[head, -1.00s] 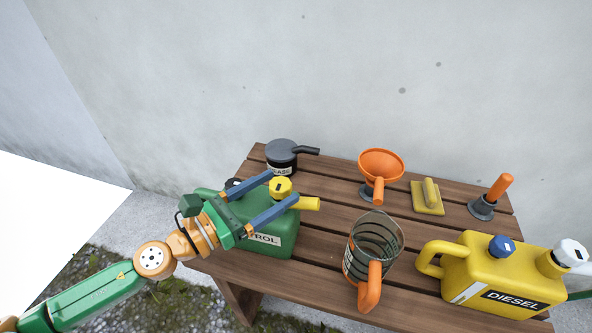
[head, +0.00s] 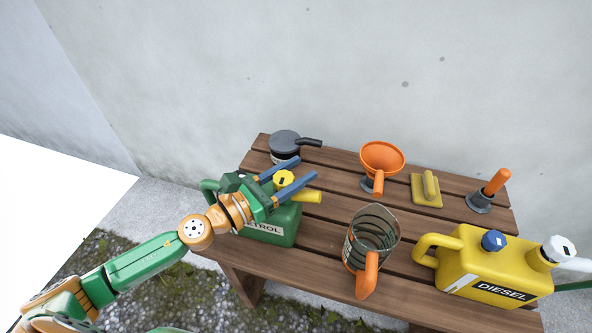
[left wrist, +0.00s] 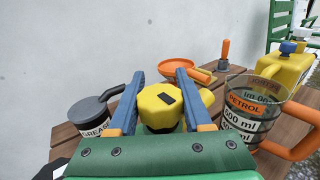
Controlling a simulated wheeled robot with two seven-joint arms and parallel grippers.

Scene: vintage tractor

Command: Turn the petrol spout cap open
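The green petrol can (head: 272,232) stands at the left of the wooden bench, partly hidden by my left arm. Its yellow cap (head: 284,179) sits on top, with a yellow spout (head: 307,196) pointing right. My left gripper (head: 305,169) is open, with its blue fingers on either side of the cap and their tips reaching past it. In the left wrist view the cap (left wrist: 158,108), with a black mark on top, lies between the two fingers (left wrist: 160,76). Gaps beside it look small; I cannot tell whether either finger touches it. My right gripper is not in view.
A grey grease pot (head: 284,144) stands behind the can. A measuring jug (head: 372,243) stands to its right, near an orange funnel (head: 381,158). A yellow diesel can (head: 480,270) is at the right end. The wall (head: 300,70) rises behind the bench.

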